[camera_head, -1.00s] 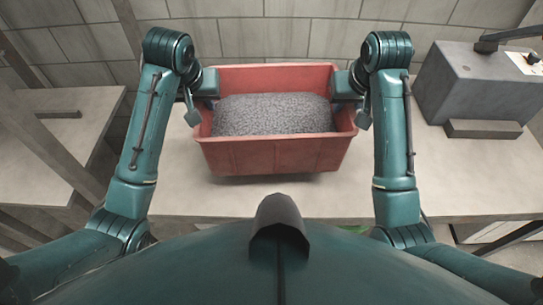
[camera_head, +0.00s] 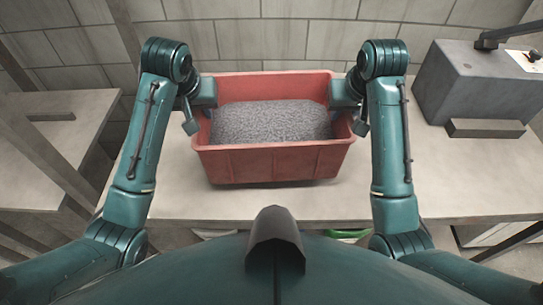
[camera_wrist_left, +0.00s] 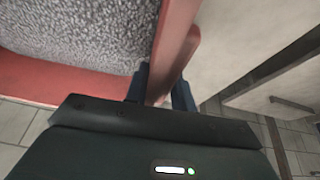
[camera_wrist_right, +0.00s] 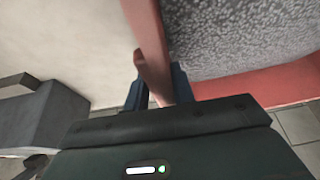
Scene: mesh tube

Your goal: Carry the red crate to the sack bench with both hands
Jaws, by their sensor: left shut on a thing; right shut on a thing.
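The red crate (camera_head: 272,163) is over the pale bench top in front of me, roughly level, filled with a grey speckled load (camera_head: 270,122). My left gripper (camera_head: 208,104) is shut on the crate's left rim, and my right gripper (camera_head: 343,102) is shut on its right rim. The left wrist view shows the red rim (camera_wrist_left: 172,45) between the dark fingers (camera_wrist_left: 160,88). The right wrist view shows the opposite rim (camera_wrist_right: 147,45) between the fingers (camera_wrist_right: 158,88). A narrow shadow lies under the crate; I cannot tell whether its base touches the bench. Which surface is the sack bench is unclear.
The pale bench (camera_head: 450,190) has bare room on both sides of the crate. A grey box-shaped machine (camera_head: 470,85) stands at its right. A separate pale table (camera_head: 40,150) is at the left, past a gap, with slanted posts nearby. A block wall closes the back.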

